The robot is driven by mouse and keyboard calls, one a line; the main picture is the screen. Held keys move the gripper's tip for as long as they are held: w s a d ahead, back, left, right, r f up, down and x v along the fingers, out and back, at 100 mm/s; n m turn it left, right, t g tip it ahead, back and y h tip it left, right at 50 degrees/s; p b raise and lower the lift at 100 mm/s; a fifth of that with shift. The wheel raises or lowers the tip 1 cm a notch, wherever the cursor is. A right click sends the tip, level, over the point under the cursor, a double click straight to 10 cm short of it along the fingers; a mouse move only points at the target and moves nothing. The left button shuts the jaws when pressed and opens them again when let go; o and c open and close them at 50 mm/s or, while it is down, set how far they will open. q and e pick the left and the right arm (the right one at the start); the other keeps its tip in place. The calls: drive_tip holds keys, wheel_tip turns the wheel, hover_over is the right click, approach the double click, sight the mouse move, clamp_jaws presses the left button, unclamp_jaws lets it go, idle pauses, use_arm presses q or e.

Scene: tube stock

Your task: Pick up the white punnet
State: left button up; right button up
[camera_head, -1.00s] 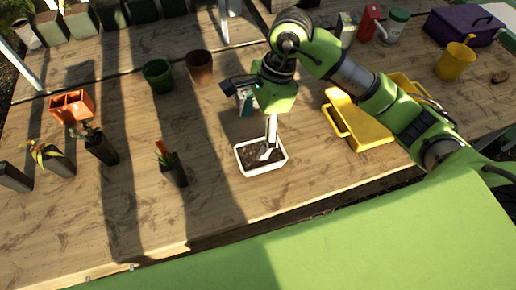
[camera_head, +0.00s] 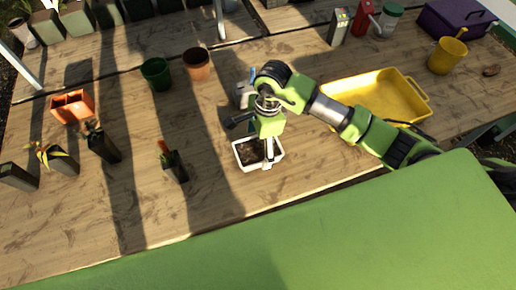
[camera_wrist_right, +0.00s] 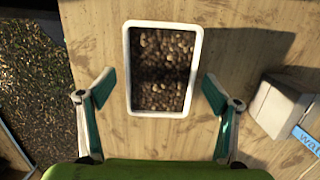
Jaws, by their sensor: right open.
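The white punnet (camera_head: 236,159) is a small rectangular tray filled with brown, pebbly material. It stands on the wooden bench near its front edge. In the right wrist view the punnet (camera_wrist_right: 193,70) shows upright in the middle, its rim whole. My right gripper (camera_head: 268,160) is over the punnet, pointing down, and hides part of its right side. In the right wrist view the right gripper (camera_wrist_right: 158,90) is open, with one finger on each side of the punnet and a gap to each long wall. Its exact height is hard to tell. My left gripper is not in view.
A box with a blue label (camera_wrist_right: 282,107) stands close to the right of the punnet in the wrist view. A yellow tray (camera_head: 415,118) lies to the right, a dark potted seedling (camera_head: 175,167) to the left. Green (camera_head: 157,75) and brown (camera_head: 197,65) pots stand behind.

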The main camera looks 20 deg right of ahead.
drive_tip(key=shift+a+f, duration=0.15)
drive_tip(key=shift+f, duration=0.95)
drive_tip(key=c, duration=1.4)
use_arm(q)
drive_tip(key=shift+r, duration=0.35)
use_arm(e)
drive_tip(key=shift+r, duration=0.1)
